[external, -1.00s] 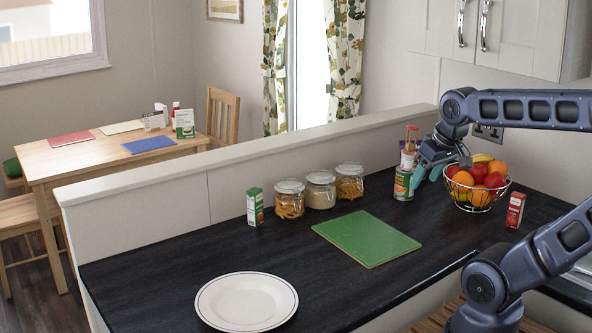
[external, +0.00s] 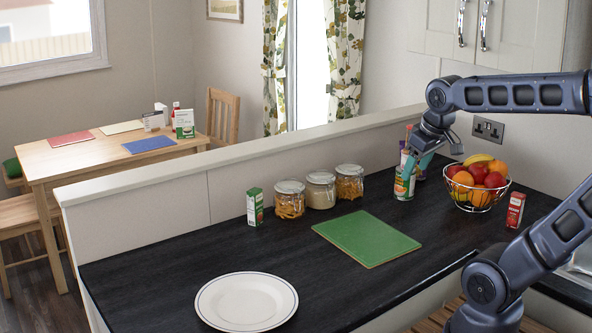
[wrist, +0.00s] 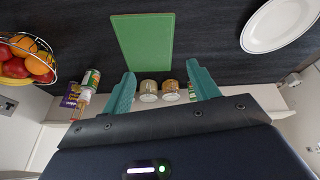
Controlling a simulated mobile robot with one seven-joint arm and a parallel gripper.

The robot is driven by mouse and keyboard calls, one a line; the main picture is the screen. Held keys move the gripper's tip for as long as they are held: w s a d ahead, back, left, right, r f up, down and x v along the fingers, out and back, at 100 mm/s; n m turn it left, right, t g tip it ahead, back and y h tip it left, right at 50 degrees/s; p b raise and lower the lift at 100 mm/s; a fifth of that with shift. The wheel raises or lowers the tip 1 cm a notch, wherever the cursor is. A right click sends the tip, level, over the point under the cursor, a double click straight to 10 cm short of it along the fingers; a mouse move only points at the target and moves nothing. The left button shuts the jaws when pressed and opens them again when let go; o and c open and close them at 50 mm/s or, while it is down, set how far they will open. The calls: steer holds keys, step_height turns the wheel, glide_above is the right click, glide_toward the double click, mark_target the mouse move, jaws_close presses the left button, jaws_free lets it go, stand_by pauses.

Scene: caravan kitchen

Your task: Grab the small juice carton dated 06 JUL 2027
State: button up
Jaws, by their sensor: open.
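Two small juice cartons stand upright on the dark worktop in the external view. A green and white carton (external: 255,207) is left of the glass jars, and a red carton (external: 515,210) is right of the fruit bowl. I cannot read a date on either. My gripper (external: 417,165) is open and empty above the worktop near the can, apart from both cartons. In the wrist view its teal fingers (wrist: 160,69) are spread wide with nothing held. Something green behind the right finger there is mostly hidden.
Glass jars (external: 320,191) stand along the low wall. A can (external: 404,184) and bottles are beside my gripper, left of the fruit bowl (external: 479,199). A green board (external: 366,238) and white plate (external: 246,302) lie flat. The worktop between them is clear.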

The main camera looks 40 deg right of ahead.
steer(key=w+a+r+n+g, duration=0.1)
steer(key=w+n, duration=0.1)
steer(key=w, duration=0.4)
steer(key=w+a+r+n, duration=0.1)
steer(key=w+r+n, duration=0.15)
steer(key=w, duration=0.35)
steer(key=n+g+h, duration=0.2)
steer(key=n+h, duration=0.2)
steer(key=n, duration=1.2)
glide_above(253, 191)
steer(key=s+a, duration=0.1)
steer(key=a, duration=0.2)
step_height(253, 191, down, 19)
steer(key=x, duration=0.4)
steer(key=shift+d+f, duration=0.25)
steer(key=shift+d, duration=0.15)
steer(key=shift+w+x, duration=0.15)
steer(key=shift+x, duration=1.15)
steer(key=shift+w+x, duration=0.15)
steer(key=shift+x, duration=1.1)
steer(key=shift+d, duration=0.15)
steer(key=c, duration=1.2)
steer(key=shift+r, duration=0.1)
